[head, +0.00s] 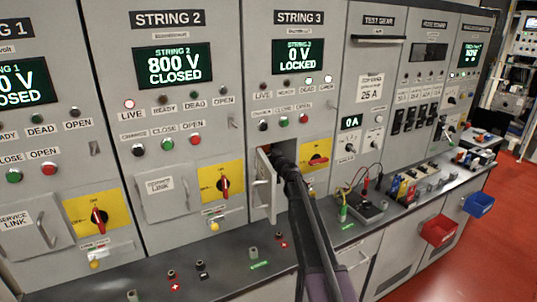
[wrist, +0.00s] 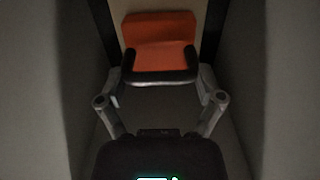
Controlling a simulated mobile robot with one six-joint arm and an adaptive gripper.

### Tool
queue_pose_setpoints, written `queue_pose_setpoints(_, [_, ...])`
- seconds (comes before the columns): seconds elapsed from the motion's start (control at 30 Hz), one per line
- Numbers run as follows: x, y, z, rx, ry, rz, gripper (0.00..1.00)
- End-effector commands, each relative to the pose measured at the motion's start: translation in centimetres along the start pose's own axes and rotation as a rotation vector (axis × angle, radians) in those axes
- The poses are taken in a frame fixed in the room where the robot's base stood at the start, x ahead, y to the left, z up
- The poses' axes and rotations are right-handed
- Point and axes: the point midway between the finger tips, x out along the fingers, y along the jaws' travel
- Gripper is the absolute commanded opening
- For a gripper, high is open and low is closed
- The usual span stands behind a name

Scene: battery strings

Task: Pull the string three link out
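The string three link is an orange block with a black handle bar (wrist: 162,78); the orange part (wrist: 160,32) shows deep in a narrow dark recess in the wrist view. My gripper (wrist: 161,84) is open, its two fingers spread wide at either end of the handle bar. I cannot tell whether they touch it. In the head view my arm reaches into the STRING 3 compartment, so the gripper and link are hidden there. The compartment's small door (head: 264,187) stands open to the left of my arm. The STRING 3 display (head: 298,57) reads 0 V LOCKED.
Grey recess walls stand close on both sides in the wrist view. A yellow plate with a red rotary switch (head: 318,159) is right of the compartment. STRING 2 (head: 173,65) reads 800 V CLOSED. The counter (head: 215,262) below carries terminals and a meter with leads (head: 368,207).

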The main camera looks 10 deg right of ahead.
Motion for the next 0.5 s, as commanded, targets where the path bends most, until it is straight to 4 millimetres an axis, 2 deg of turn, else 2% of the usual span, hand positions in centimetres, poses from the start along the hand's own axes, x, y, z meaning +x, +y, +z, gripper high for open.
queue_pose_setpoints(0.03, [0.0, 0.0, 0.0, 0.000, 0.000, 0.000, 0.49])
queue_pose_setpoints(0.1, [0.0, 0.0, 0.0, 0.000, 0.000, 0.000, 0.29])
queue_pose_setpoints(0.13, [0.0, 0.0, 0.0, 0.000, 0.000, 0.000, 0.24])
queue_pose_setpoints(0.33, [-0.7, 0.0, 0.0, 0.000, 0.000, 0.000, 0.24])
queue_pose_setpoints(0.5, [-2.8, 0.0, 0.0, 0.000, -0.002, 0.000, 0.24])
